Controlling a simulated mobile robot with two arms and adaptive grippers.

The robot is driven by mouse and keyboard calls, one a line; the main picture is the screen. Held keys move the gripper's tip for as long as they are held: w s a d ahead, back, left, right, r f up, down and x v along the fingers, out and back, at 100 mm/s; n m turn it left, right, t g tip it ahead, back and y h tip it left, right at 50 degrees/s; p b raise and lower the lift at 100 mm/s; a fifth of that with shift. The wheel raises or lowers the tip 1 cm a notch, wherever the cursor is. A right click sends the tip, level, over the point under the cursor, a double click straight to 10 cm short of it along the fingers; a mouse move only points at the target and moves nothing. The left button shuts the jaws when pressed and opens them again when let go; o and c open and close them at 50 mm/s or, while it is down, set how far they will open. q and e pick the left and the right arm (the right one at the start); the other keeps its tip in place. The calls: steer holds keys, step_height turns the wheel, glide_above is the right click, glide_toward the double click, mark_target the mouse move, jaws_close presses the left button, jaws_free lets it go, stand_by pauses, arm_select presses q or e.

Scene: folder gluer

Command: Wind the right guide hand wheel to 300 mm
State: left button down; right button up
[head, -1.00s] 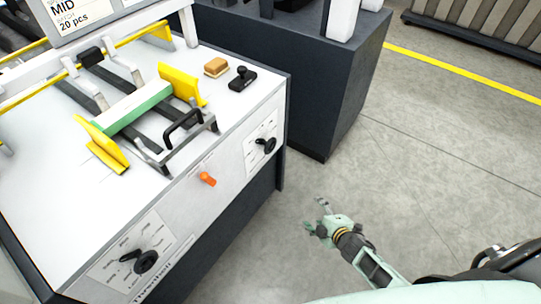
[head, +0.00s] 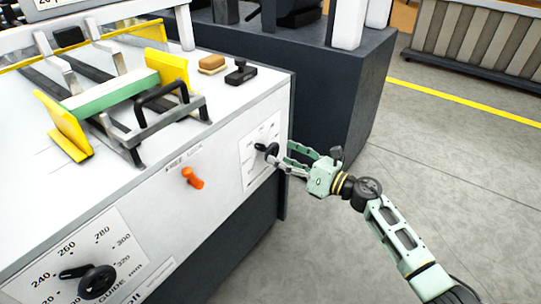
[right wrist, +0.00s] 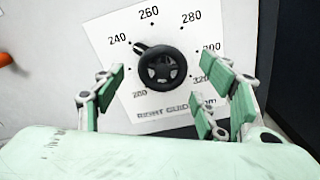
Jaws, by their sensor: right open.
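The right guide hand wheel (head: 271,151) is a small black wheel on a white dial plate on the machine's front panel. In the right wrist view the wheel (right wrist: 162,68) is face on. Its black crank knob points to the upper left, close to the 240 mark. The 300 mark (right wrist: 211,47) is on the right side of the dial. My right gripper (head: 287,159) is open, with its fingers close to the wheel; its fingertips (right wrist: 170,88) spread to either side of it. I cannot tell whether they touch it. My left gripper is not in view.
A second hand wheel (head: 97,281) with its own dial is at the lower left of the panel. An orange lever (head: 193,178) under a FREE LOCK label is between the wheels. Yellow guides (head: 63,127) and a green strip (head: 112,95) lie on top. Open floor is at the right.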

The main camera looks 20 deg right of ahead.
mark_target(274, 153)
steer(key=x, duration=0.5)
steer(key=shift+d, duration=0.1)
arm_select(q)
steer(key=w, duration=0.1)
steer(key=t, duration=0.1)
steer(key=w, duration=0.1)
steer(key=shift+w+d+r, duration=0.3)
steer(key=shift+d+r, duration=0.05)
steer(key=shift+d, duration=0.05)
arm_select(e)
steer(key=shift+s, duration=0.1)
steer(key=c, duration=1.1)
